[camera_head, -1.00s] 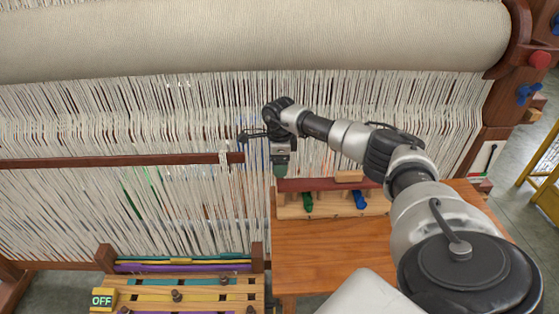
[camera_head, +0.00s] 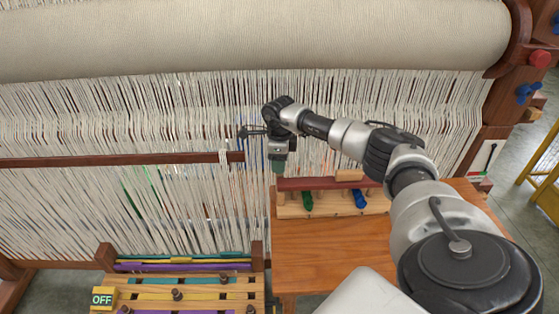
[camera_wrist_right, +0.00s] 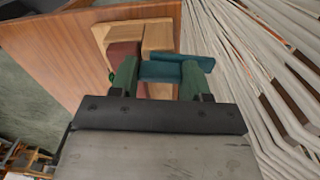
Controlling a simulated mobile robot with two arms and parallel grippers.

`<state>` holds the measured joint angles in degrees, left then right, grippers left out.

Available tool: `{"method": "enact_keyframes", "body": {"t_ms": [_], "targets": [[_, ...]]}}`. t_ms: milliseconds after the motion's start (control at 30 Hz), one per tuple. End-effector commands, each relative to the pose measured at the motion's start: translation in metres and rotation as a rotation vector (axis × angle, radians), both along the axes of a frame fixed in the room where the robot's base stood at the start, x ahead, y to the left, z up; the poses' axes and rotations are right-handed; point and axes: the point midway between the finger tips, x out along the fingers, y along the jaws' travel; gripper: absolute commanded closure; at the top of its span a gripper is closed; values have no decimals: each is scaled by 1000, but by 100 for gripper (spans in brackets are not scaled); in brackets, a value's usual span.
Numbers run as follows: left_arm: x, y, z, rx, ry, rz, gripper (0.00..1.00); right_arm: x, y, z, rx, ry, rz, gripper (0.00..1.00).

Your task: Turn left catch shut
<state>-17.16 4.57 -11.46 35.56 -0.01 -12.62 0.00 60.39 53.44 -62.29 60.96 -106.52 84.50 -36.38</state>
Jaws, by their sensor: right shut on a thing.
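A wooden rack (camera_head: 320,211) with a dark red bar (camera_head: 318,184) stands on the table against the loom. My right gripper (camera_head: 279,167) is at the rack's left end, pointing down. In the right wrist view its green fingers (camera_wrist_right: 160,80) are shut on a teal piece (camera_wrist_right: 195,63), seemingly the left catch. The piece lies across between the fingertips and sticks out beyond one finger, beside the wood and the red bar (camera_wrist_right: 125,55). In the head view the fingers largely hide it, so its exact angle cannot be told. My left gripper is out of view.
Green (camera_head: 307,202) and blue (camera_head: 360,199) pieces hang in the rack. White warp threads (camera_head: 200,220) stand close behind and left of my gripper. The orange wooden table (camera_head: 330,255) is clear in front. A slotted board with pegs (camera_head: 190,292) is at lower left.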

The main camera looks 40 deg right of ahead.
Motion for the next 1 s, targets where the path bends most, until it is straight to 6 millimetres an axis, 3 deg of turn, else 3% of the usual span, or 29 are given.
{"method": "enact_keyframes", "body": {"t_ms": [1000], "targets": [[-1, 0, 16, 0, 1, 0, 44, 0, -1, 3, 0, -2, -954, 77]]}}
